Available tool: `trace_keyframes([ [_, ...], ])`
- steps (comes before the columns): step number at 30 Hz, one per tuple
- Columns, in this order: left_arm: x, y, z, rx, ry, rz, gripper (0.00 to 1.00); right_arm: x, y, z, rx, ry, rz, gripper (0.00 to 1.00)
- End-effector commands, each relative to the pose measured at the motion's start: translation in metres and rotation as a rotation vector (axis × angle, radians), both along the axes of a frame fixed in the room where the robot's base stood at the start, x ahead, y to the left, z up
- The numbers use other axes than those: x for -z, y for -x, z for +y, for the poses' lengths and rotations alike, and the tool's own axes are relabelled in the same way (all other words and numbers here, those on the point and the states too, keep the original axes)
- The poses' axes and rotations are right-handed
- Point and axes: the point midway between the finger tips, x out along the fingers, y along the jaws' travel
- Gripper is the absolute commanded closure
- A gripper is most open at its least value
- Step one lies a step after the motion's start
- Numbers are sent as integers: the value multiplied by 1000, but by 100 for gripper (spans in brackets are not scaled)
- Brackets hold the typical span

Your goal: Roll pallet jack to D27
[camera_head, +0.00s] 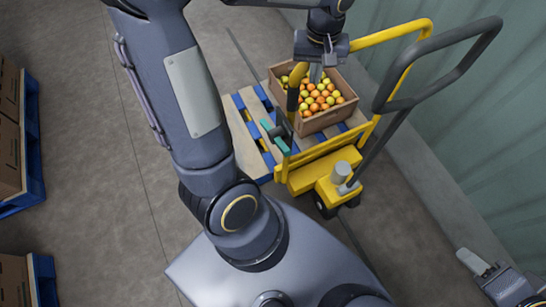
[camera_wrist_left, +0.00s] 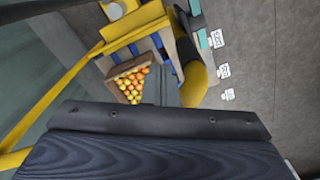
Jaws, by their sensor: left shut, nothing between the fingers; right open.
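The pallet jack (camera_head: 335,185) is yellow, with a grey loop handle (camera_head: 440,62) leaning toward the upper right and a yellow tubular rail (camera_head: 390,36). It stands under a blue and wood pallet (camera_head: 246,130). My left gripper (camera_head: 317,74) is shut and empty, above the crate and beside the yellow rail; whether it touches the rail I cannot tell. In the left wrist view a thick bend of yellow tube (camera_wrist_left: 194,85) is close by. My right gripper (camera_head: 482,266) is open at the lower right, apart from the jack. Small white floor signs (camera_wrist_left: 223,70) show, too small to read.
A pale green wall (camera_head: 480,140) runs along the right. Stacked cartons on blue pallets (camera_head: 34,170) stand at the left. Bare grey floor (camera_head: 85,130) lies between.

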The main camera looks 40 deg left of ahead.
Motion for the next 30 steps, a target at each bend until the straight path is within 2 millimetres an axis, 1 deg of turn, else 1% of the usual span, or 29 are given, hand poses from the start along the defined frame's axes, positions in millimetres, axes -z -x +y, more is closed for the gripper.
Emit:
trace_keyframes([
  [18,-1,-8,19,-3,-4,-5,100,-4,0,0,0,0,0,57],
  [30,0,-9,21,-1,-1,-2,100,-5,0,0,0,0,0,57],
])
